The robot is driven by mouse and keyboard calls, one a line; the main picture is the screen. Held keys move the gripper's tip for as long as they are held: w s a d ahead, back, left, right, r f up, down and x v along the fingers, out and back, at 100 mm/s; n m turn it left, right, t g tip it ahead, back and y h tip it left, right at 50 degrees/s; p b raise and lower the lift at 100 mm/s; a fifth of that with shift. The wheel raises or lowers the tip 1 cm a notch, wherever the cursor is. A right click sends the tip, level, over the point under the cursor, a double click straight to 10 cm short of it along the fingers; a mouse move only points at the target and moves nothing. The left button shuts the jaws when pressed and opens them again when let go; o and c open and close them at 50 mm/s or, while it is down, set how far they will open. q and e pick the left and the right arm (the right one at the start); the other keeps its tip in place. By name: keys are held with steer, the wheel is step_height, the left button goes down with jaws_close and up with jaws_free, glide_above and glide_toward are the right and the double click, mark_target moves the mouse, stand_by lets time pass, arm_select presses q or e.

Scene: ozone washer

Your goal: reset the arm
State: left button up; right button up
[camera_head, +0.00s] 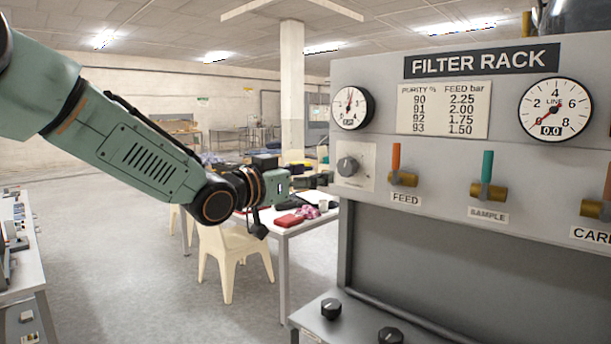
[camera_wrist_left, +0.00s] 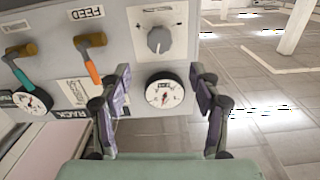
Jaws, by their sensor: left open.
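My left arm comes in from the left in the head view, green and stretched toward the filter rack (camera_head: 400,230). My left gripper (camera_head: 318,181) is at the rack's left edge, near the grey knob (camera_head: 348,166). In the left wrist view the scene is upside down and the two fingers of my left gripper (camera_wrist_left: 162,76) stand apart with nothing between them. The grey knob (camera_wrist_left: 160,40) and a round gauge (camera_wrist_left: 165,93) show beyond and between the fingers. I cannot tell exactly how far the fingertips are from the panel. My right gripper is not in view.
The rack has an orange FEED lever (camera_head: 396,160), a teal SAMPLE lever (camera_head: 487,168) and a LINE gauge (camera_head: 555,109). Black knobs (camera_head: 331,308) sit on its lower ledge. A white table (camera_head: 290,228) and cream chair (camera_head: 232,255) stand behind my arm.

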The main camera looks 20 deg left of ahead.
arm_select(q)
steer(key=shift+s+a, duration=0.15)
steer(key=shift+s, duration=0.3)
steer(key=s+d+f+n+g+y+b, duration=0.15)
steer(key=s+f, duration=0.25)
steer(key=f, duration=0.9)
steer(key=s+f+n+g+y+b, duration=0.1)
steer(key=s+f+n+g+b, duration=0.2)
steer(key=f, duration=1.1)
steer(key=s+d+f+n+g+y+b, duration=0.1)
steer(key=s+f+g+y+b, duration=0.3)
steer(key=f, duration=0.9)
steer(key=s+d+f+g+b, duration=0.1)
steer(key=s+f+g+b, duration=0.6)
steer(key=s+f, duration=2.3)
steer(key=s+g, duration=0.1)
steer(key=s, duration=0.3)
steer(key=shift+f+b, duration=0.35)
